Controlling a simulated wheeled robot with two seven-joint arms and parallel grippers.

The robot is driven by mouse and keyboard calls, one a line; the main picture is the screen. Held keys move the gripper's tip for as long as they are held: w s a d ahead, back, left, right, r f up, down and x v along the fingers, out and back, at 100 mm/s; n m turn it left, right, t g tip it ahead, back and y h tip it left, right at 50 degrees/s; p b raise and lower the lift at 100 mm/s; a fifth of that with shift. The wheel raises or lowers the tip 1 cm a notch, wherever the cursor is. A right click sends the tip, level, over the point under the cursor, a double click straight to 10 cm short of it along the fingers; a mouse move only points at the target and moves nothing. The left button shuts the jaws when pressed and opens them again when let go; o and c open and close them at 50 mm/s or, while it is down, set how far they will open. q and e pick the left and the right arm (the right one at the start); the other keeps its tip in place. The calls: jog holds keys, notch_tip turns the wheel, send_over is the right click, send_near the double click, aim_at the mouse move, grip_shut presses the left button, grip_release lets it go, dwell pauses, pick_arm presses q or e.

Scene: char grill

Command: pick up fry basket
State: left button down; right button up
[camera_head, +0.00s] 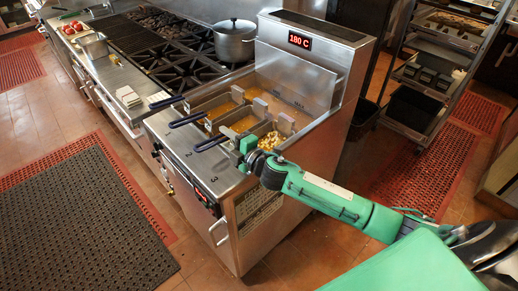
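The deep fryer (190,167) holds several fry baskets with dark blue handles pointing left. The nearest fry basket (286,124) has pale yellow food (271,141) in it and sits in the oil. Its handle (211,143) sticks out over the fryer's front ledge. My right gripper (233,147) is at the inner end of that handle, beside the basket's front. Its fingers are small here, and I cannot tell whether they are open or closed around the handle. My green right forearm hides part of the fryer's near side. My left gripper is not in view.
The fryer's tall back panel reads 180 C (300,40). A pot (235,40) stands on the stove left of it. A wheeled rack (432,75) stands at right. Floor mats (85,225) lie on open floor.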

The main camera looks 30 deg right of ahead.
jog(key=shift+w, duration=0.2)
grip_shut()
dwell(1.2)
